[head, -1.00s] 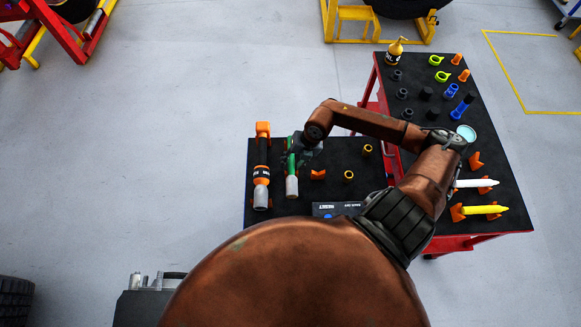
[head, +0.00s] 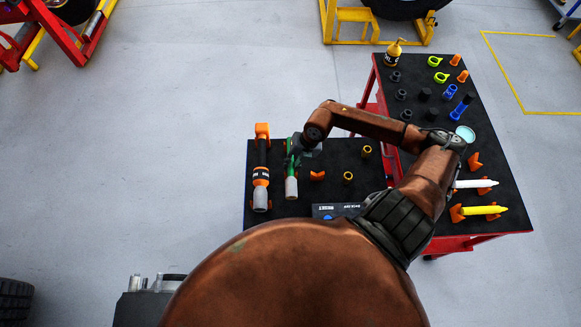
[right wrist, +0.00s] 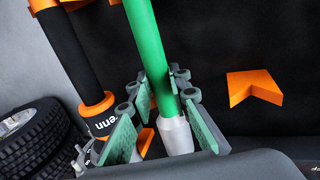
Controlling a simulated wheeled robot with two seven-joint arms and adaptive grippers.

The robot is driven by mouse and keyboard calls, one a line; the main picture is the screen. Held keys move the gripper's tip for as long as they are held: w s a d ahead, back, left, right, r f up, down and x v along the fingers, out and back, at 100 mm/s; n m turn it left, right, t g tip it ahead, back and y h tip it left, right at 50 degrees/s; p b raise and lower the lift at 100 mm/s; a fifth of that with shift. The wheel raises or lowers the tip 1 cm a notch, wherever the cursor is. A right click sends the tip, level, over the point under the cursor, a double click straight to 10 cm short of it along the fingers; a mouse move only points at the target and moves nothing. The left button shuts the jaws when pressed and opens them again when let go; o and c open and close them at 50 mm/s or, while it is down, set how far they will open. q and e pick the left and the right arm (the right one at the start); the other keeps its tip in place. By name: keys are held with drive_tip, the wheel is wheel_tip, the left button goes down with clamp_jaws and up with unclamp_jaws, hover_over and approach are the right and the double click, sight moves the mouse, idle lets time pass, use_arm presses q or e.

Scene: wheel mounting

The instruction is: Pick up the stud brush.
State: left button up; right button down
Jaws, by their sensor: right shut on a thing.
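The stud brush (head: 291,187) is a slim tool with a green handle and a pale grey end, at the left of the near black table top. It also shows in the right wrist view (right wrist: 146,38), its green shaft running down into a silver-grey end between my fingers. My right gripper (head: 294,151) is shut on the green handle, with finger pads on both sides of it in the right wrist view. The arm hides part of the handle in the head view. I cannot tell whether the brush is clear of its support. My left gripper is not in view.
A black-and-orange tool (head: 261,175) lies close left of the brush. An orange holder (head: 317,175) and small brass-coloured rings (head: 348,176) are to the right. The right table (head: 505,205) carries sockets, a yellow bottle (head: 394,53) and white and yellow sticks.

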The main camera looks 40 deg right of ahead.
sight(292, 164)
drive_tip(key=shift+r, duration=0.5)
wheel_tip(292, 164, up, 2)
drive_tip(key=shift+r, duration=0.1)
drive_tip(key=s+r+p, duration=0.4)
drive_tip(key=s+r, duration=0.5)
drive_tip(key=s, duration=0.5)
drive_tip(key=shift+d+r, duration=0.2)
drive_tip(key=shift+r, duration=0.2)
